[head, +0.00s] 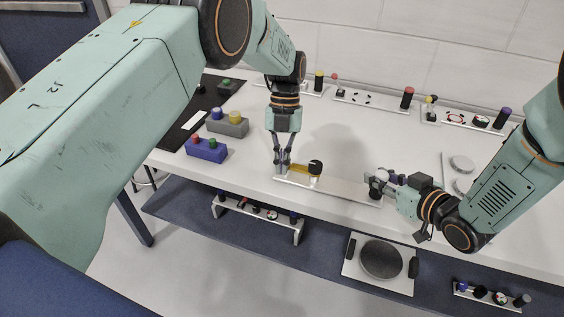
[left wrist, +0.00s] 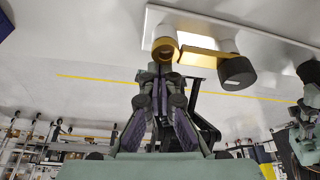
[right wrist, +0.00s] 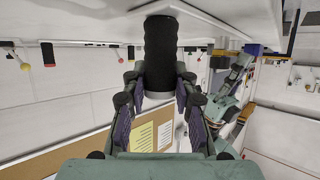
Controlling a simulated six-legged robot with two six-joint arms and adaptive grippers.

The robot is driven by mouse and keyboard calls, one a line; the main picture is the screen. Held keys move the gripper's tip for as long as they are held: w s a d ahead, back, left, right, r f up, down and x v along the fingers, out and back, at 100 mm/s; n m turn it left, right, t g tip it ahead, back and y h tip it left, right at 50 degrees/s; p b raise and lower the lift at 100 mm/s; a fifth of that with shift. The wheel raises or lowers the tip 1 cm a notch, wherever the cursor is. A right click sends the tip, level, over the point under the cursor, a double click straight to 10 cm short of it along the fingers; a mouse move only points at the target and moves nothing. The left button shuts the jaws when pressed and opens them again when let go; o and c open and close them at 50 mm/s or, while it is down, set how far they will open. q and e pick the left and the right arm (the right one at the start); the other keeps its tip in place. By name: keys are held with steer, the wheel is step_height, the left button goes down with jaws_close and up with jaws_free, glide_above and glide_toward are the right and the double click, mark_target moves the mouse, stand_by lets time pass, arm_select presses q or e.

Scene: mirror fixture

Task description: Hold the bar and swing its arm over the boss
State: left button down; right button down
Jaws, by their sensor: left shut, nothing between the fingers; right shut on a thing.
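A long pale plate (head: 345,187) lies near the table's front edge. At its left end is a yellow arm (head: 300,170), which also shows in the left wrist view (left wrist: 205,57), with a ring at one end and a black knob (left wrist: 237,72) at the other. A white stub (left wrist: 226,40), perhaps the boss, stands beside the arm. My left gripper (head: 282,166) is shut and empty, pointing down beside the ring end; I cannot tell whether it touches. My right gripper (head: 381,182) is shut on the upright black bar (right wrist: 160,55) at the plate's right end.
A blue block (head: 206,150) and a grey block (head: 227,123) with coloured knobs stand to the left. Several small fixtures line the table's back edge, including a red-topped black post (head: 407,98). White discs (head: 461,164) sit at the right. The middle tabletop is clear.

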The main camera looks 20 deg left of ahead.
arm_select(q)
steer(key=shift+s, duration=0.1)
stand_by(0.3)
steer(key=shift+s, duration=1.8)
steer(key=v, duration=1)
steer(key=shift+d, duration=0.35)
steer(key=shift+s, duration=0.1)
arm_select(e)
steer(key=c, duration=1)
jaws_free()
